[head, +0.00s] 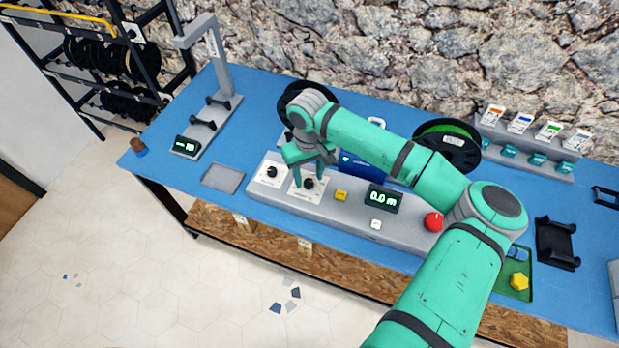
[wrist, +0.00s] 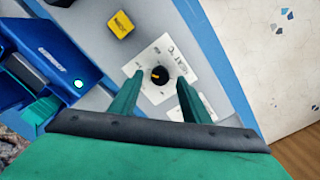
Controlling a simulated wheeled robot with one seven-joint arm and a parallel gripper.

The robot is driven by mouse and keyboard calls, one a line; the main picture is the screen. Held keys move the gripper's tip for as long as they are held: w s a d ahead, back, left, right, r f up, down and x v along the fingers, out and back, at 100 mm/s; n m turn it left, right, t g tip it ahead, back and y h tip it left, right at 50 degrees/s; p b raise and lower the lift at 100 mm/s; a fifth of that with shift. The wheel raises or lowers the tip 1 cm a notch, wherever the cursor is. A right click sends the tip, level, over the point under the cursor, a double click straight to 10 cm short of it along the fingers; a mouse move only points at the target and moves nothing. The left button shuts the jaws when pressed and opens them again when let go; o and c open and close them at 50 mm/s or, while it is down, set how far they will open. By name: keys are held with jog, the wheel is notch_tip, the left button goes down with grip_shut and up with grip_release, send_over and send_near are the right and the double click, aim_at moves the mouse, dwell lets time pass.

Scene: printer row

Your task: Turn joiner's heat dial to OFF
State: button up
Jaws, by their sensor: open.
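The heat dial (wrist: 159,76) is a round black knob with a yellow pointer mark on a white label plate, in the middle of the wrist view. The label seems to read HEAT °C; the setting marks are too small to read. In the head view the same dial (head: 308,184) is on the long grey console (head: 408,233), just below my gripper (head: 312,172). My gripper is open; in the wrist view its two green fingers (wrist: 160,78) stand on either side of the dial, with gaps on both sides. The blue joiner (head: 362,166) stands behind the console.
A second black dial (head: 271,172) is close by on the left. A yellow button (head: 341,195), a 0.0 m display (head: 384,199), a white button (head: 376,225) and a red knob (head: 433,221) are to the right. A green spool (head: 446,144) stands behind my arm.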

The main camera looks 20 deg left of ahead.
jog(key=shift+f, duration=0.8)
jog(key=shift+c, duration=0.4)
jog(key=c, duration=1)
jog(key=shift+o, duration=0.2)
jog(key=shift+d, duration=0.15)
